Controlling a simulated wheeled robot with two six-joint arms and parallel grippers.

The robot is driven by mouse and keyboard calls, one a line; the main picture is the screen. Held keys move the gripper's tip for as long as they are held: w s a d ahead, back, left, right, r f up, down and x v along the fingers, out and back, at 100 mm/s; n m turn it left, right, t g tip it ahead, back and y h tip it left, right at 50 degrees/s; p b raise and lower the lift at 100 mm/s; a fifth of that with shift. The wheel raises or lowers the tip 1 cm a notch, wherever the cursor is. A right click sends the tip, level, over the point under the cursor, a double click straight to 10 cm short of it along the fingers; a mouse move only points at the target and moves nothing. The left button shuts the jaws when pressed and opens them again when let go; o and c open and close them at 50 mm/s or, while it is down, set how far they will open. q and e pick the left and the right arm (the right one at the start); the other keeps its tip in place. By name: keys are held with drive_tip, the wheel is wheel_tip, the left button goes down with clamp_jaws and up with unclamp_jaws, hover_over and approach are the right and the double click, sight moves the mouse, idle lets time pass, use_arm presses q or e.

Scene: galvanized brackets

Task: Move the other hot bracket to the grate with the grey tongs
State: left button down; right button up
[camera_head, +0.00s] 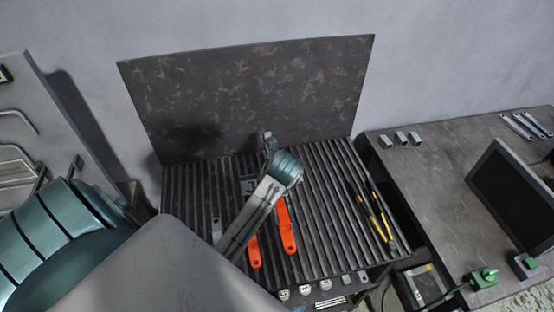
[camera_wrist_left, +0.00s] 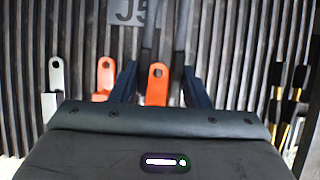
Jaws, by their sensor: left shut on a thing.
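My left gripper (camera_wrist_left: 158,68) has its two dark fingers around the dark grey tongs (camera_wrist_left: 180,35), whose two bars run away from me over the grate (camera_head: 325,190). In the head view my own wrist hides most of the gripper and tongs. An orange bracket (camera_head: 287,225) with a hole lies on the slats; in the wrist view it shows between my fingers (camera_wrist_left: 157,85). A second orange bracket (camera_head: 254,252) lies to its left (camera_wrist_left: 103,78). A grey bracket (camera_head: 216,230) is further left (camera_wrist_left: 54,80). Contact between tongs and bracket cannot be told. My right gripper is not in view.
Black-and-yellow tongs (camera_head: 375,215) lie on the slats at right. A plate marked J5 (camera_wrist_left: 130,12) lies behind the brackets. A dark backboard (camera_head: 250,95) stands behind. The right table (camera_head: 450,160) holds small grey blocks (camera_head: 400,138), wrenches (camera_head: 525,125) and a dark screen (camera_head: 515,190).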

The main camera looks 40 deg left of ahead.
use_arm(q)
drive_tip(key=shift+f, duration=2.9)
drive_tip(key=c, duration=1.3)
unclamp_jaws()
drive_tip(key=shift+o, duration=0.2)
wheel_tip(320, 180, up, 10)
